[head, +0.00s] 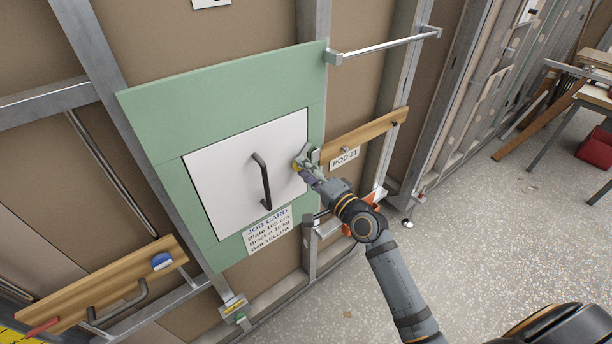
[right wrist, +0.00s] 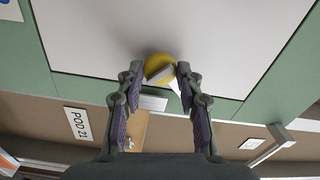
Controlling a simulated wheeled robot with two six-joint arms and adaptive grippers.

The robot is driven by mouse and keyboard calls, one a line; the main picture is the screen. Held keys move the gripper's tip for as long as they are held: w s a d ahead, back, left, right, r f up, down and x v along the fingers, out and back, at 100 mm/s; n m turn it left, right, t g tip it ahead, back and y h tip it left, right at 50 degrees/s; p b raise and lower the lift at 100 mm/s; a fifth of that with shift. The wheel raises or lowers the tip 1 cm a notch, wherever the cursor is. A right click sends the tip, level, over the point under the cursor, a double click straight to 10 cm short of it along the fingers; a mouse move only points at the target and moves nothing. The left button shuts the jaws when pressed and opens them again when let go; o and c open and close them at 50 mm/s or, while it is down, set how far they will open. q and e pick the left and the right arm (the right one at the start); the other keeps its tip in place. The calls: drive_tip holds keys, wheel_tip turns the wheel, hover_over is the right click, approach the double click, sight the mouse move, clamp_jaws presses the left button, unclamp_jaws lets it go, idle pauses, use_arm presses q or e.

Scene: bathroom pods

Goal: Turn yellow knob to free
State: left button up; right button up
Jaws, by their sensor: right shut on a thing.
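The yellow knob (right wrist: 158,60) sits at the right edge of the white hatch panel (head: 225,170), seen in the head view. In the right wrist view it is a yellow disc with a grey grip bar, which lies slanted. My right gripper (right wrist: 156,73) is shut on the knob, with one finger on each side of it. In the head view the gripper (head: 304,160) covers much of the knob. A white label (right wrist: 153,103) lies beside the knob, and its text cannot be read. My left gripper is not in view.
A black bar handle (head: 263,182) stands on the hatch. A green board (head: 160,115) surrounds it. A wooden rail (head: 365,135) and a metal bar (head: 385,45) are at right. Speckled floor lies open at right.

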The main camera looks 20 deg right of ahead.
drive_tip(key=shift+f+n+b, duration=0.15)
drive_tip(key=shift+n+b, duration=2.45)
drive_tip(key=shift+n, duration=1.5)
drive_tip(key=o, duration=1.2)
drive_tip(key=shift+c, duration=0.2)
drive_tip(key=shift+s, duration=0.1)
drive_tip(key=v, duration=0.7)
